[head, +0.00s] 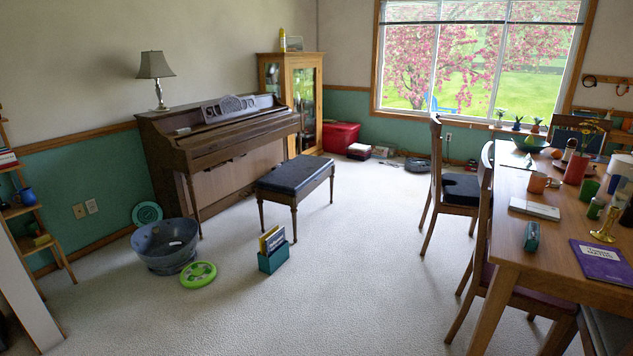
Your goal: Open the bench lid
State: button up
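The piano bench (292,195) stands on the carpet in front of the upright piano (225,135), in the middle left of the head view. It has wooden legs and a wooden frame. Its lid (296,174) has a dark padded top and lies flat, closed on the frame. Nothing rests on the lid. The inside of the bench is hidden. My gripper does not show in the head view.
A teal box of books (272,259), a green disc (198,274) and a metal tub (168,246) stand near the bench's front left. A dining table (509,248) and chairs (457,190) fill the right. Carpet between bench and table is clear.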

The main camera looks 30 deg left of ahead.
aim_at(291, 178)
jog(key=u, duration=0.9)
jog(key=i, duration=6.35)
jog(key=u, duration=0.45)
